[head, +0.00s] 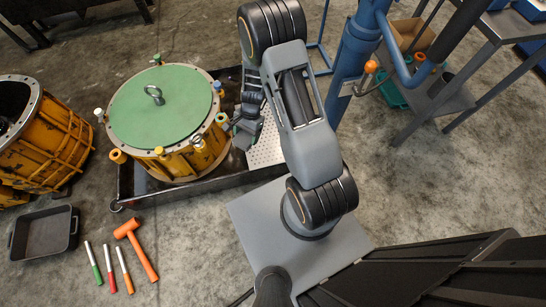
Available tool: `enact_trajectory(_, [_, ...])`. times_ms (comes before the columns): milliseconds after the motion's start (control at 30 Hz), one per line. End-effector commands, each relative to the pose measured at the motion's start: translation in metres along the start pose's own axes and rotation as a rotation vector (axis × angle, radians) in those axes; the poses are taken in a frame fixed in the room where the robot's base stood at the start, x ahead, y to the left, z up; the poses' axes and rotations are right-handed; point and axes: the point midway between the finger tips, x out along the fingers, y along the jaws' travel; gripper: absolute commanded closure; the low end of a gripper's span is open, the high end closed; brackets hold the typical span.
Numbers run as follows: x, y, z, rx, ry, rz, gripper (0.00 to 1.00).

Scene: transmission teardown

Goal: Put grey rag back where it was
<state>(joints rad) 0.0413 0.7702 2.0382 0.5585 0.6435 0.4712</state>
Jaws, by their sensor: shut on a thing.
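My gripper (236,128) is at the right side of the yellow drum-shaped housing (180,163), close to its rim. It is shut on a small dark grey thing (247,134) that looks like the grey rag. My wrist and fingers partly hide it, so its shape and edges are hard to make out. I cannot tell whether it touches the housing. No other grey rag shows clearly. The housing stands upright in a black tray (150,197) and has a green lid (150,112) with a lifting eye.
A perforated plate (265,150) lies in the tray's right part. Colored plugs stand around the housing's rim. An orange mallet (137,249), several markers (108,267) and a black pan (44,233) lie on the floor. A second yellow housing (50,150) is at left. A blue hoist (352,55) and a steel table (490,60) stand at right.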

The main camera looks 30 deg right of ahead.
Motion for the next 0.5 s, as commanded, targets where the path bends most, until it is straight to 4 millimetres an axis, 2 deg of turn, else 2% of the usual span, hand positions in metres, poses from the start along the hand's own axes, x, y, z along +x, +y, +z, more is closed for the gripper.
enact_trajectory(33, [0.039,0.004,-0.015,0.088,-0.002,-0.034,0.51])
enact_trajectory(200, [0.094,0.015,-0.039,0.36,-0.003,-0.147,0.51])
enact_trajectory(333, [0.124,0.024,-0.053,0.519,-0.003,-0.214,0.51])
enact_trajectory(500, [0.144,0.033,-0.063,0.641,-0.004,-0.267,0.51])
